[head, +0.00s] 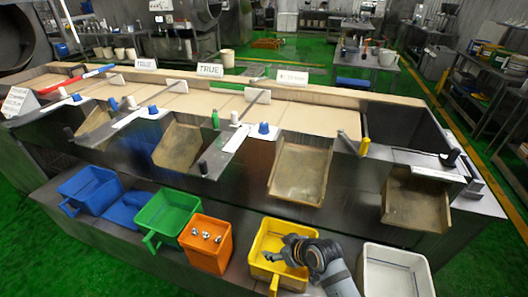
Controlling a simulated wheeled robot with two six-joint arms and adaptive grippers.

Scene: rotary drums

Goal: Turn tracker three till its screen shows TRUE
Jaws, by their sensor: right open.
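Three white signs stand along the back of the long machine: the left sign (146,64) and the middle sign (210,70) read TRUE. The right sign (292,76) carries smaller text that I cannot read clearly. I cannot tell for sure which part is tracker three. A yellow handle (364,146) stands at the machine's front edge, right of the middle. My right gripper (273,252) is open, low over the yellow bin, well in front of and below the signs. My left gripper is not in view.
A front shelf holds a blue bin (91,187), a green bin (167,213), an orange bin (206,262) with metal pieces, the yellow bin (270,229) and a white bin (398,252). Metal chutes (300,170) jut out above the shelf.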

